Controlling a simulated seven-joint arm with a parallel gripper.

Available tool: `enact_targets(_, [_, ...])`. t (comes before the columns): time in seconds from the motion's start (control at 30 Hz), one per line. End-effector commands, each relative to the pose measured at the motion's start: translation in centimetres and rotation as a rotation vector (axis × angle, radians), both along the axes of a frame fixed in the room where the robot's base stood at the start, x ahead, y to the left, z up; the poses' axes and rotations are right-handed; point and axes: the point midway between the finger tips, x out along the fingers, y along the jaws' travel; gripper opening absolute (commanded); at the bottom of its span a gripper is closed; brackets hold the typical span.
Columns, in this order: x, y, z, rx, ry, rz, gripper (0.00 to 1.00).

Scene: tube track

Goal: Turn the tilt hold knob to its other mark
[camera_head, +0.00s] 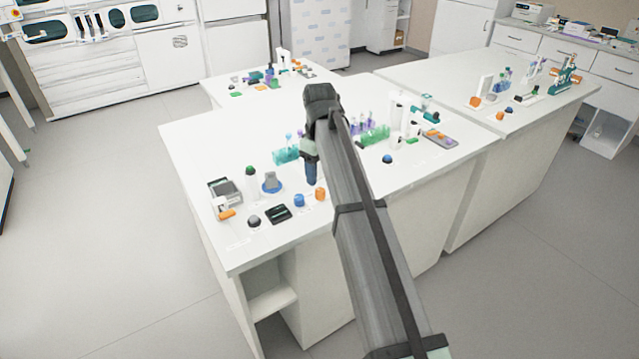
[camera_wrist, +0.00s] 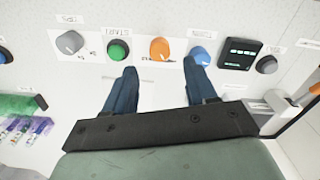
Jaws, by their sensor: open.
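My gripper (camera_wrist: 161,70) is open and empty, with its two dark blue fingers spread. In the wrist view an orange knob (camera_wrist: 160,48) with a pointer lies just beyond the gap between the fingertips. A blue knob (camera_wrist: 200,57) sits by the right fingertip, partly covered by it; I cannot tell whether they touch. A grey knob (camera_wrist: 70,42) with marks is at the left. The labels are too small to tell which is the tilt hold knob. In the head view my gripper (camera_head: 311,180) points down at the bench beside the orange knob (camera_head: 320,193).
A green START button (camera_wrist: 118,50) sits left of the orange knob. A black display (camera_wrist: 240,53) and a dark round button (camera_wrist: 267,63) are at the right.

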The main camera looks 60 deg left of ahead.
Motion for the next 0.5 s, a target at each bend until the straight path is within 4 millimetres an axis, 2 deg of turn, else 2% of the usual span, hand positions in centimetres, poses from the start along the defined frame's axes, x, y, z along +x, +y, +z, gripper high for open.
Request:
enact_targets(0.03, [0.1,0.2,1.2,0.002,0.000,0.000,0.56])
enact_targets(0.2, [0.1,0.1,4.2,0.001,-0.001,0.000,0.56])
enact_targets(0.3, [0.0,0.1,5.7,0.001,-0.001,0.000,0.56])
enact_targets(0.5, [0.0,0.1,7.3,0.000,0.000,0.000,0.56])
